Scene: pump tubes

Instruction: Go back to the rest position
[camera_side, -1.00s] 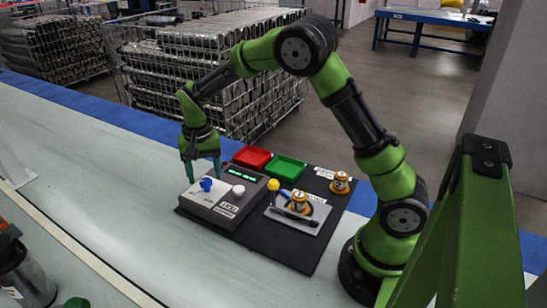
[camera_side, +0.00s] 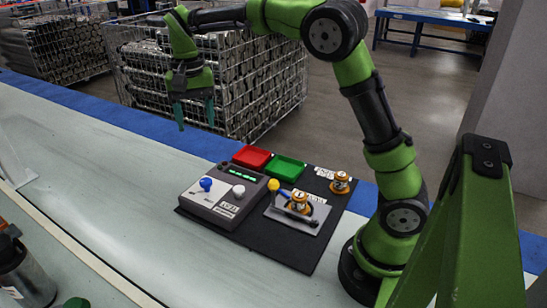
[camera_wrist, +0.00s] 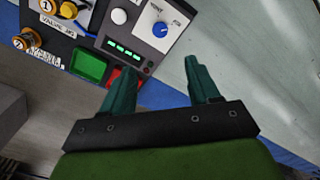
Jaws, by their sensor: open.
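My gripper (camera_side: 195,115) is open and empty, high above the bench to the upper left of the grey control box (camera_side: 222,199). It also shows open in the wrist view (camera_wrist: 157,80), its two teal fingers apart with nothing between them. The box carries a blue knob (camera_side: 206,184), a white knob (camera_side: 238,190) and a lit green display (camera_side: 243,173). In the wrist view the blue knob (camera_wrist: 159,29) and the display (camera_wrist: 124,50) lie beyond the fingertips.
A black mat (camera_side: 297,258) holds the box, a red tray (camera_side: 252,155), a green tray (camera_side: 287,167), a numbered orange-topped part (camera_side: 340,182) and another on a grey plate (camera_side: 290,221). A wire cage (camera_side: 232,80) of metal tubes stands behind the bench.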

